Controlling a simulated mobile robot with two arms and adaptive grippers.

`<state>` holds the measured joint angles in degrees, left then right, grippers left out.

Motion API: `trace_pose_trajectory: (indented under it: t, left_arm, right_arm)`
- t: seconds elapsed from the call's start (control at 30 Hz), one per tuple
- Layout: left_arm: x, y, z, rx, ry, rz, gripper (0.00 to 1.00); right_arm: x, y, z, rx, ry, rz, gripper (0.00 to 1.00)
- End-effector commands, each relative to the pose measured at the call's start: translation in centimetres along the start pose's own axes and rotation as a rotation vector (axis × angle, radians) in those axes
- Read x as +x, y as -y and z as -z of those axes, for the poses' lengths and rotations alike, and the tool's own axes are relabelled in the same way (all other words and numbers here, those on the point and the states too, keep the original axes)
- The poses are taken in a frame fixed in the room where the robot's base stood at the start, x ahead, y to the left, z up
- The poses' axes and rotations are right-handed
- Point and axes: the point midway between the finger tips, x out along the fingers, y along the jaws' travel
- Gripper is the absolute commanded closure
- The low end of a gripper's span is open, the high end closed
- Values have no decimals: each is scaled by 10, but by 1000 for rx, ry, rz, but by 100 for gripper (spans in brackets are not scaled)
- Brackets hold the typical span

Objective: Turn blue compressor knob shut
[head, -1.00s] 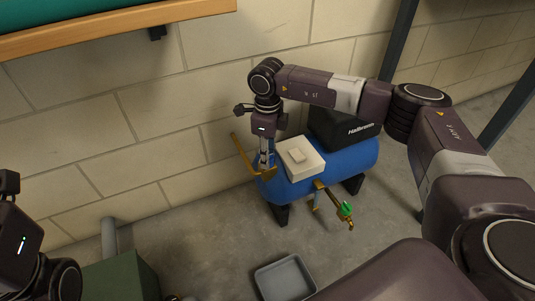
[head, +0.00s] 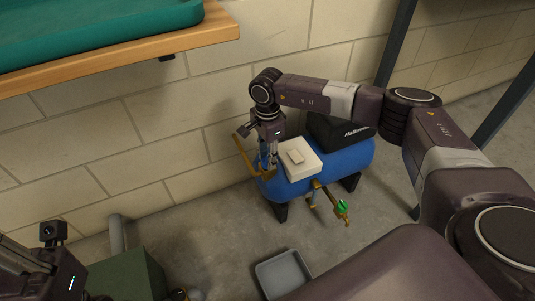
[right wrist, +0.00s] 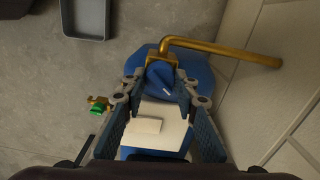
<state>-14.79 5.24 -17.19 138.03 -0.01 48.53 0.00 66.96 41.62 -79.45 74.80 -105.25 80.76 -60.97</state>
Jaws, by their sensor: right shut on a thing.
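The blue compressor tank (head: 345,160) stands on the floor by the wall. At its left end is a brass pipe fitting (head: 243,155), also in the right wrist view (right wrist: 225,49). The blue knob (right wrist: 160,76) sits on this fitting, with a small white mark on its face. My right gripper (head: 269,165) comes down over it and is shut on the knob, a finger on each side. In the head view, the gripper hides most of the knob. My left gripper (head: 62,280) is at the lower left, away from the compressor; its fingers are not clear.
A white box (head: 302,166) and a black housing (head: 338,131) sit on the tank. A brass tap with a green handle (head: 342,206) sticks out in front. A grey tray (head: 260,274) lies on the floor. A wooden shelf edge (head: 130,52) is at upper left. The block wall is close behind.

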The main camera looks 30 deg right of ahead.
Motion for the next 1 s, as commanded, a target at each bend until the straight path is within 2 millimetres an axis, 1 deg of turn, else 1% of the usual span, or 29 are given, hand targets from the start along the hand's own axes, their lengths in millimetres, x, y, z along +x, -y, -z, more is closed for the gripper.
trace_pose_trajectory:
  t: [0.2, 0.5, 0.73, 1.0]
  left_arm:
    - [-1, 0, 1, -2, 16, 7, 100]
    - [-2, 0, 2, -4, 23, 10, 100]
    - [-6, 0, 1, -6, 38, 16, 100]
    - [-7, 0, 1, -6, 39, 16, 100]
  right_arm:
    - [-2, 0, 0, -204, 0, 1, 97]
    - [-1, 0, 0, -457, 0, 1, 97]
    - [0, 0, 0, -590, 0, 1, 97]
    - [0, 0, 0, -665, 0, 1, 97]
